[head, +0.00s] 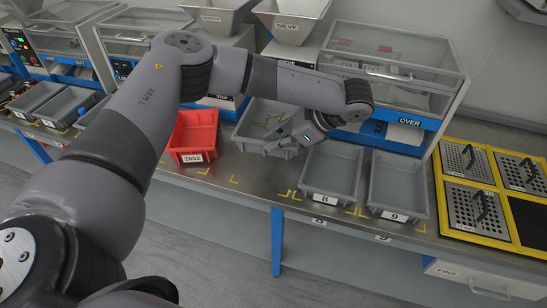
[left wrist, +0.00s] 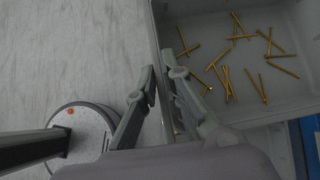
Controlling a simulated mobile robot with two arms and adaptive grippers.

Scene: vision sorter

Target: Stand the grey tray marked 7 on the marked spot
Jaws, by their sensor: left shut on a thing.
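A grey tray (head: 262,112) with several thin gold pieces inside stands or hangs between the red tray and the tray marked 8, set farther back. Its number is not visible. My left gripper (head: 285,143) is at its front wall, shut on it. In the left wrist view the two fingers (left wrist: 165,88) pinch the wall of the tray (left wrist: 285,90), with the gold pieces inside. I cannot tell whether the tray touches the bench. Yellow corner marks (head: 234,180) frame a bare spot on the bench in front of it. My right gripper is not in view.
A red tray (head: 193,130) labelled 2652 is on the left. Grey trays marked 8 (head: 332,172) and 9 (head: 398,187) stand to the right, empty. Machines with clear covers (head: 395,65) line the back. A yellow rack (head: 470,234) is at far right.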

